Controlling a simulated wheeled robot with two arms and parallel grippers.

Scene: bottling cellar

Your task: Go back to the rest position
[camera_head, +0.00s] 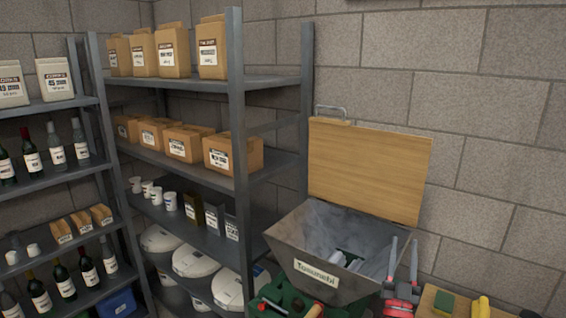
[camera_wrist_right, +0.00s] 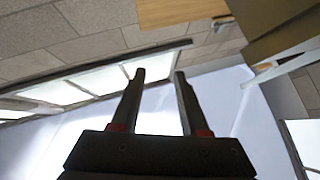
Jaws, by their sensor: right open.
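My right gripper (camera_head: 404,241) is open at the lower right of the head view, with its two grey fingers pointing up. It is in front of the right end of a grey metal bin (camera_head: 283,248). In the right wrist view my right gripper (camera_wrist_right: 158,72) shows its two dark fingers apart, with nothing between them. That view faces a bright ceiling with light panels. My left gripper is out of view.
The bin's wooden lid (camera_head: 365,170) stands open against the block wall. A green container (camera_head: 285,290) with tools is left of my gripper. A table (camera_head: 428,300) with a green sponge (camera_head: 443,302) and a yellow thing (camera_head: 482,307) is to its right. Loaded shelves (camera_head: 238,130) stand left.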

